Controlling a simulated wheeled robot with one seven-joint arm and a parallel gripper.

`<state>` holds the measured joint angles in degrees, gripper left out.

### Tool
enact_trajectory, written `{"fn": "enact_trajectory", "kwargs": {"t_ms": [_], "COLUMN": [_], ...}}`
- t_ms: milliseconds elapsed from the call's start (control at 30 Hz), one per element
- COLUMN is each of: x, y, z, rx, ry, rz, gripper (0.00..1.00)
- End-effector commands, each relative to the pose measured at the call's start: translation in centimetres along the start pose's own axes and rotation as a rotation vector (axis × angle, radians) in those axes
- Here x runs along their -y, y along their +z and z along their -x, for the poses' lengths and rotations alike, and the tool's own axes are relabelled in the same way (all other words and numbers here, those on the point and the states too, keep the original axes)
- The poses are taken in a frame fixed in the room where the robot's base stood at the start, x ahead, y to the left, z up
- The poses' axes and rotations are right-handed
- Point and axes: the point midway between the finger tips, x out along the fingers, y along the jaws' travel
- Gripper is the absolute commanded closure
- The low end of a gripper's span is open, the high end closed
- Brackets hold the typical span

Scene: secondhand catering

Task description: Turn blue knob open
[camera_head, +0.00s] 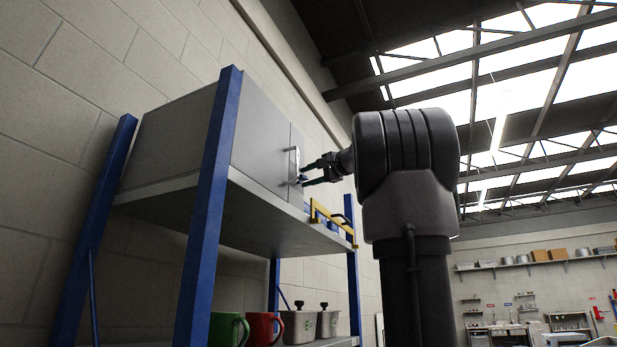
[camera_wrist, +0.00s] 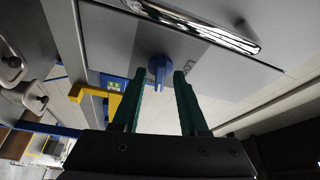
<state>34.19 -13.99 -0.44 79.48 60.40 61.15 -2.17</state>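The blue knob (camera_wrist: 159,70) is on the grey front of a cabinet. In the wrist view it sits between and just beyond the fingertips of my gripper (camera_wrist: 160,80), which are apart on either side of it. The gripper is open, and I cannot tell whether a finger touches the knob. In the head view my gripper (camera_head: 312,172) reaches from the right to the front of the grey cabinet (camera_head: 262,145). The knob is small there (camera_head: 303,177), partly hidden by the fingers. A shiny bar handle (camera_wrist: 195,25) is on the same front, close to the knob.
The cabinet stands on the upper shelf of a blue-post rack (camera_head: 209,215). A yellow item (camera_head: 331,221) lies at the shelf's edge near the gripper. Below are a green mug (camera_head: 224,328), a red mug (camera_head: 260,327) and lidded metal containers (camera_head: 298,325). Space right of the rack is open.

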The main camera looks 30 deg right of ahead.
Motion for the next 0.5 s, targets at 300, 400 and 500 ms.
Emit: {"fn": "enact_trajectory", "kwargs": {"t_ms": [300, 400, 500], "x": [0.00, 0.05, 0.13], "y": [0.02, 0.06, 0.03], "z": [0.01, -0.01, 0.00], "rx": [0.001, 0.004, 0.003], "ry": [0.003, 0.019, 0.047], "rz": [-0.007, -0.044, -0.109], "gripper": [1.00, 1.00, 1.00]}}
